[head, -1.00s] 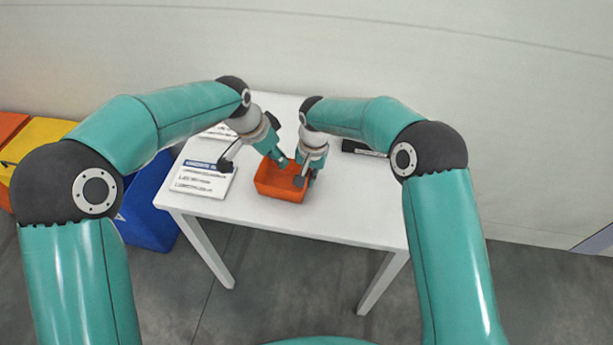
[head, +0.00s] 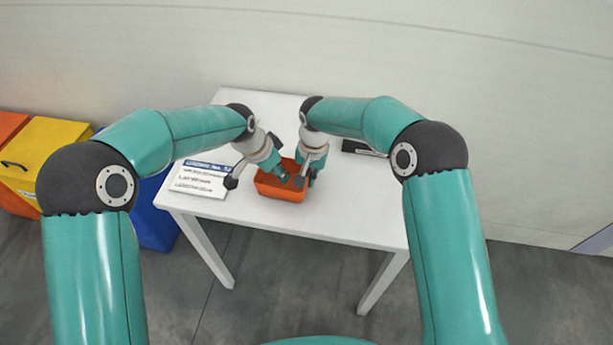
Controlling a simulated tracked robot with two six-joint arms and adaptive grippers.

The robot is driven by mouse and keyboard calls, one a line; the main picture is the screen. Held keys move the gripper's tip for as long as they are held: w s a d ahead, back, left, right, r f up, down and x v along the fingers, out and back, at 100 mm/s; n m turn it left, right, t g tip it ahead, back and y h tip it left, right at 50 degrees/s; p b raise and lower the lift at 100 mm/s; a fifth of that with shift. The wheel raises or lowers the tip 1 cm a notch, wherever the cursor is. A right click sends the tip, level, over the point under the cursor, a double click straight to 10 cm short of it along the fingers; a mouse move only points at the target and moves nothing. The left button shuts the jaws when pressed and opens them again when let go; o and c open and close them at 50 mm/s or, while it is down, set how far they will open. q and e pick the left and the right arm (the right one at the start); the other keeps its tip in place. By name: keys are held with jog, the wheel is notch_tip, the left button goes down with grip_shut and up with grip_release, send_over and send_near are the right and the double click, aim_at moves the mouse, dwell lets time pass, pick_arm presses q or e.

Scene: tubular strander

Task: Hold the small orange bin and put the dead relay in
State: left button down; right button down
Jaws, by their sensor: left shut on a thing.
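The small orange bin (head: 284,190) stands upright on the white table, open side up. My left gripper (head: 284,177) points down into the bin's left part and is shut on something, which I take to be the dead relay. The relay itself is too small or too hidden behind the fingers to make out. My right gripper (head: 306,182) is at the bin's right wall, over its rim. Whether its fingers are closed on that wall is too small to tell.
A printed sheet (head: 200,181) lies on the white table (head: 350,213) left of the orange bin. A black item (head: 360,148) lies at the back right. Yellow (head: 42,140) and blue (head: 155,222) bins stand on the floor at left. The table's front right is clear.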

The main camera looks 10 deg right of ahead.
pick_arm(q)
jog(key=c, duration=0.7)
grip_release()
jog(key=shift+c, duration=0.2)
jog(key=shift+r, duration=0.1)
pick_arm(e)
jog(key=shift+s, duration=0.1)
pick_arm(q)
jog(key=v, duration=1.1)
jog(key=shift+a+r, duration=0.2)
jog(key=shift+r, duration=0.1)
jog(key=shift+s, duration=0.1)
pick_arm(e)
jog(key=c, duration=1.2)
grip_release()
jog(key=shift+c, duration=0.2)
